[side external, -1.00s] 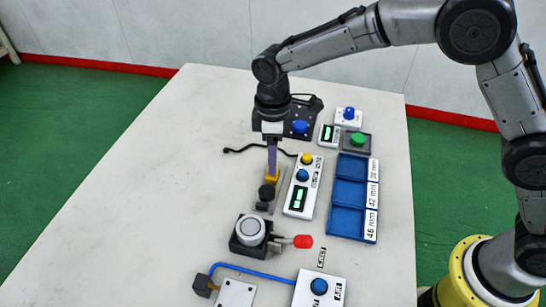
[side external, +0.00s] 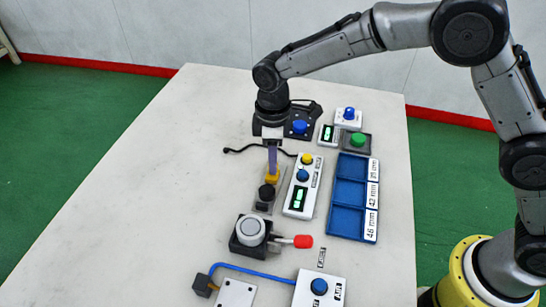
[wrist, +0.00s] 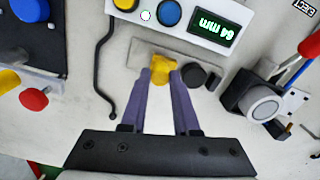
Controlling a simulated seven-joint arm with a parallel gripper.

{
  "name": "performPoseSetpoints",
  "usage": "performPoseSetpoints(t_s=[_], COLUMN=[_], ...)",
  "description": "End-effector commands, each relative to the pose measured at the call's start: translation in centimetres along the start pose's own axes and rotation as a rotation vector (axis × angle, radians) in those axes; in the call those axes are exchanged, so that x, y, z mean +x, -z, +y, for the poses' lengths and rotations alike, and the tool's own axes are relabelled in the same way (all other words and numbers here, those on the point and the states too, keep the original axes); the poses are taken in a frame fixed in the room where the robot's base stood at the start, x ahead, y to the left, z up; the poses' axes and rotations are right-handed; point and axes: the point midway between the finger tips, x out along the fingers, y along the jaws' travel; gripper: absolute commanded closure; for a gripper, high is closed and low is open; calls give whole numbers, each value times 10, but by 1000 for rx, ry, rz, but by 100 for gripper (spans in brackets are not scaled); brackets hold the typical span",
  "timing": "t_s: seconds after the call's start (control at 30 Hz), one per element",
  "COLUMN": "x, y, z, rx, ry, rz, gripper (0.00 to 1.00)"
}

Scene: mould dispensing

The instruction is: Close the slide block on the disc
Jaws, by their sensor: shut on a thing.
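The yellow slide block (side external: 272,178) sits on a grey base plate at the middle of the table. It also shows in the wrist view (wrist: 164,71). A black disc (side external: 266,192) is just in front of it on the plate, close beside the block in the wrist view (wrist: 193,77). I cannot tell whether they touch. A dark fixed block (side external: 264,207) is on the disc's other side. My gripper (side external: 272,171) points down from above, its purple fingers shut on the yellow block. The fingertips partly hide the block.
A white gauge box with a green display (side external: 299,199) stands close to the right of the plate. The blue three-compartment tray (side external: 347,238) is further right. A black fixture with a round silver top (side external: 251,231) and a red-tipped lever (side external: 302,241) stands nearer. The table's left side is clear.

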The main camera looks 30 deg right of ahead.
Motion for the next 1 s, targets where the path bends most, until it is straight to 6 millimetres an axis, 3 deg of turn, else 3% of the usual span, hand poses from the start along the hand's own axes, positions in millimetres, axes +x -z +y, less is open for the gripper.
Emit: performPoseSetpoints(t_s=[0.23,0.5,0.53,0.67,1.0], x=[-1,-1,-1,-1,-2], y=[6,7,7,7,6], z=[-26,-28,-28,-27,-26], rx=[-2,2,2,1,1], ry=[1,2,2,2,0], rz=[0,0,0,0,0], gripper=[100,100,66,42,41])
